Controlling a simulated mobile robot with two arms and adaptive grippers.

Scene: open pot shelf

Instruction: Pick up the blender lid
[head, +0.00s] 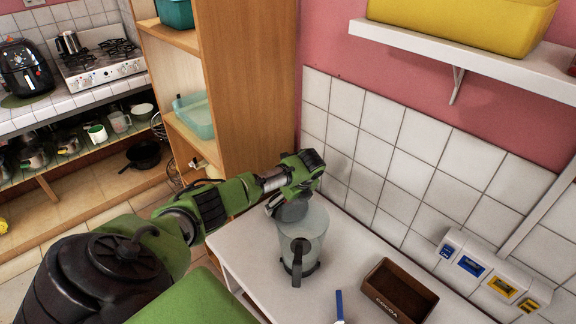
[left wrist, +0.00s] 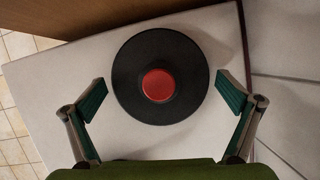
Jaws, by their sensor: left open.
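The blender lid is a round black disc (left wrist: 160,82) with a red knob in its middle, lying on the white counter in the left wrist view. My left gripper (left wrist: 163,100) is open, with one finger on each side of the lid and apart from it. In the head view my left gripper (head: 284,200) is at the far side of the clear blender jug (head: 306,240). A dark grey round shape shows there by the jug's upper part; I cannot tell for sure that it is the lid. My right gripper is not in view.
A brown cocoa box (head: 400,292) and a blue-handled utensil (head: 339,306) are on the white counter (head: 262,272). A wooden shelf unit (head: 250,90) stands at its left end. A tiled wall (head: 400,165) runs behind it. A white wall shelf (head: 470,60) holds a yellow container.

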